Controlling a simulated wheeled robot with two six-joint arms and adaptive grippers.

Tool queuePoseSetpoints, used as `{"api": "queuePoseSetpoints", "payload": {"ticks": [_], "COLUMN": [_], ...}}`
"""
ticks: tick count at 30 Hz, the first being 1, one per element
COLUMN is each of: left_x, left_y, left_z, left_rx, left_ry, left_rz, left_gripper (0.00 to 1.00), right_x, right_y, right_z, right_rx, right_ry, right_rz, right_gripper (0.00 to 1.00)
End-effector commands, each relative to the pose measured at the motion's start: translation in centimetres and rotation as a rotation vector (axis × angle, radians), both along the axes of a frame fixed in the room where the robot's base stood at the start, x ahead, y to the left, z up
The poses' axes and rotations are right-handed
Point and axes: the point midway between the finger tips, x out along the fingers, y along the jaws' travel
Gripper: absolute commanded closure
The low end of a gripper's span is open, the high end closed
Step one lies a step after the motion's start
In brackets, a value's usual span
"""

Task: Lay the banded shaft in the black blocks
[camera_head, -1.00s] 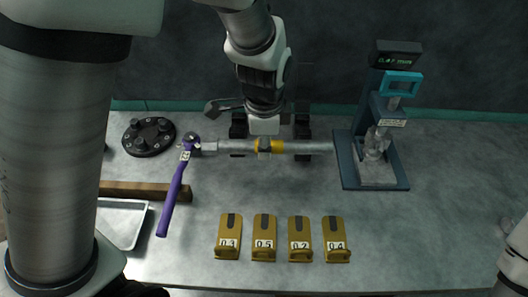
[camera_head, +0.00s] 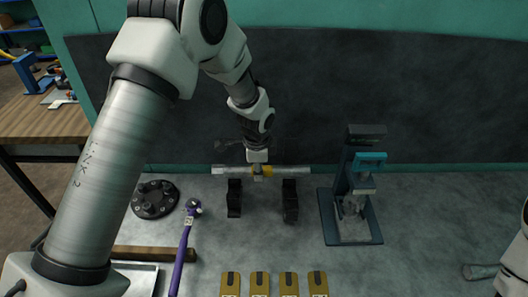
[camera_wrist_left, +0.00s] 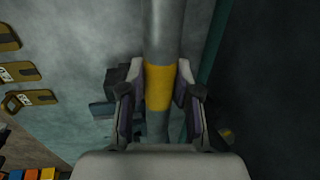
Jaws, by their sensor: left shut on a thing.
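The banded shaft (camera_head: 292,169) is a grey bar with a yellow band near its middle. My left gripper (camera_head: 259,172) is shut on it at the band and holds it level, left to right. The wrist view also shows the shaft (camera_wrist_left: 165,32) with the band (camera_wrist_left: 159,86) between the fingers (camera_wrist_left: 157,92). Two black blocks, the left one (camera_head: 234,199) and the right one (camera_head: 290,201), stand on the bench. In the head view the shaft shows just above them, apart from both.
A purple-handled ratchet (camera_head: 184,245) and a dark round flange (camera_head: 154,199) lie on the left. A blue press-like stand (camera_head: 329,217) stands to the right. Several yellow tagged blocks (camera_head: 259,284) line the front.

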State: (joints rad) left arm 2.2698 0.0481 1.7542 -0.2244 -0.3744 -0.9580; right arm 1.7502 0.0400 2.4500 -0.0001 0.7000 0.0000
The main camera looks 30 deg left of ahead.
Motion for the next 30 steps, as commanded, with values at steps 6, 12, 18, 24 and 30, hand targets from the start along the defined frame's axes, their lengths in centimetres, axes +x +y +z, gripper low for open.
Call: {"api": "queuePoseSetpoints", "payload": {"ticks": [6,12,18,24,30], "left_x": [-0.1,-0.1,-0.1,-0.1,-0.1], "left_y": [0.0,0.0,0.0,0.0,0.0], "left_z": [-1.1,-3.0,-5.0,-6.3,-6.5], "left_rx": [-0.001,-0.001,-0.001,-0.001,-0.001], "left_ry": [-0.006,-0.006,-0.005,-0.006,-0.006], "left_rz": [0.001,0.0,0.0,-0.001,-0.001], "left_gripper": [1.0,1.0,1.0,1.0,1.0], "right_x": [0.0,0.0,0.0,0.0,0.0], "right_y": [0.0,0.0,0.0,0.0,0.0], "right_z": [-0.8,-2.7,-4.7,-6.1,-6.3], "right_rx": [0.0,0.0,0.0,0.0,0.0], "right_ry": [0.0,0.0,0.0,0.0,0.0], "right_rz": [0.0,0.0,0.0,0.0,0.0], "right_gripper": [0.6,0.6,0.6,0.6,0.6]}}
